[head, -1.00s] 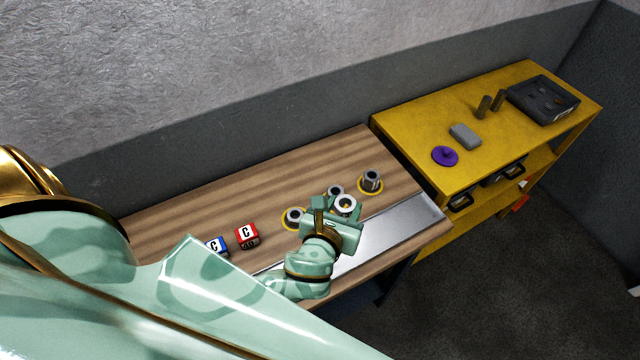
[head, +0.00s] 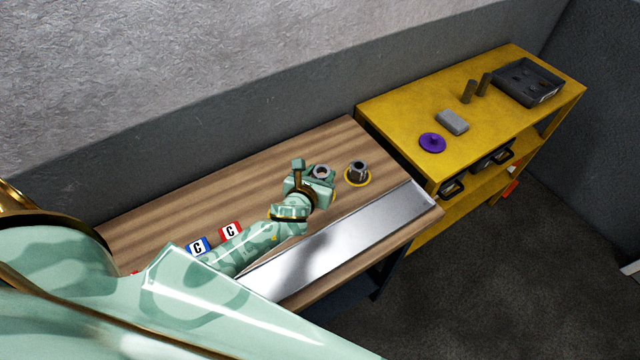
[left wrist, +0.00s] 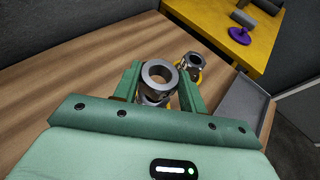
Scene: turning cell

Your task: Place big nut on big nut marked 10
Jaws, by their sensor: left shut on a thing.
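My left gripper (head: 311,171) is over the right part of the wooden bench, shut on a grey ring-shaped big nut (left wrist: 147,76). The held nut also shows in the head view (head: 320,177). In the left wrist view it sits between the fingers, its hole facing the camera. Another metal piece shows partly just below it; I cannot tell whether they touch. A further metal nut or post (head: 358,169) stands on a yellow ring mark to the right, and shows in the left wrist view (left wrist: 191,62). No number 10 is readable. My right gripper is out of view.
A blue C block (head: 198,246) and a red C block (head: 230,231) are on the bench, left of the gripper. A metal strip (head: 350,235) runs along its front. The yellow shelf (head: 400,110) at right bears a purple disc (head: 432,143), a grey block and a dark tray.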

